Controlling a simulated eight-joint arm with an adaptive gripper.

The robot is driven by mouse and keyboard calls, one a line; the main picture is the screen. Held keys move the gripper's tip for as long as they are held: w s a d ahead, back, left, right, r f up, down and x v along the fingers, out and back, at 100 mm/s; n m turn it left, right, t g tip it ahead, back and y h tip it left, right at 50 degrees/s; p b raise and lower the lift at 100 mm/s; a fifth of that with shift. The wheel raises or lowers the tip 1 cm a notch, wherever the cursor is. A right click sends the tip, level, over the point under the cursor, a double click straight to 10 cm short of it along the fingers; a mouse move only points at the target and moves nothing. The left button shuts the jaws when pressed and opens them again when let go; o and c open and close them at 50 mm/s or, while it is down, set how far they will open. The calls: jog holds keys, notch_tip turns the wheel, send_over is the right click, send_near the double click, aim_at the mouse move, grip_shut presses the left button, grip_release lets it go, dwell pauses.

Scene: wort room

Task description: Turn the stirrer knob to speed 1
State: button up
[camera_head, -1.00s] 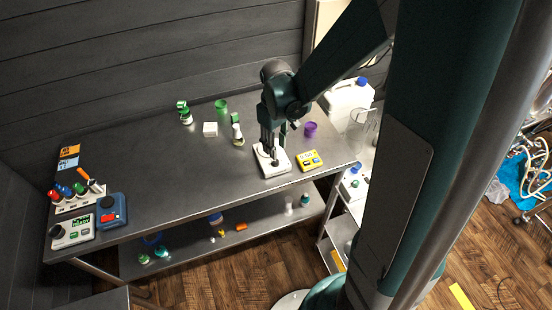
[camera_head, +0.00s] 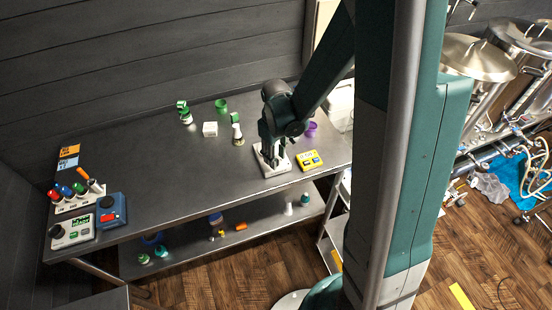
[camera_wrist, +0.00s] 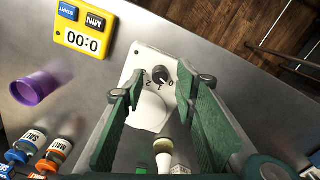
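The white stirrer (camera_head: 283,166) sits near the front right of the steel table. In the wrist view its white top (camera_wrist: 141,61) carries a dark round knob (camera_wrist: 159,75) with printed digits around it. The knob's setting is too small to read surely. My gripper (camera_head: 271,160) points down over the stirrer in the head view, hiding the knob there. In the wrist view my gripper (camera_wrist: 163,88) is open, with one green finger on each side of the knob in the picture. Gaps show between fingers and knob; I cannot tell their height above it.
A yellow timer (camera_head: 309,161) lies right of the stirrer; a purple cup (camera_head: 311,129) stands behind it. A pale-topped bottle (camera_head: 238,138) and white box (camera_head: 210,129) stand to the left. A blue device (camera_head: 111,211) is at the far left. The table's middle is clear.

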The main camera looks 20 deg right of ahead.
jog(key=shift+f, duration=0.55)
jog(key=c, duration=0.9)
jog(key=shift+f+m+b, duration=0.1)
jog(key=shift+m+b, duration=0.3)
jog(key=shift+b, duration=0.1)
jog(key=m+b, duration=0.2)
jog(key=m, duration=0.1)
jog(key=shift+m, duration=0.3)
jog(key=shift+m+b, duration=1.35)
jog(key=shift+m, duration=0.85)
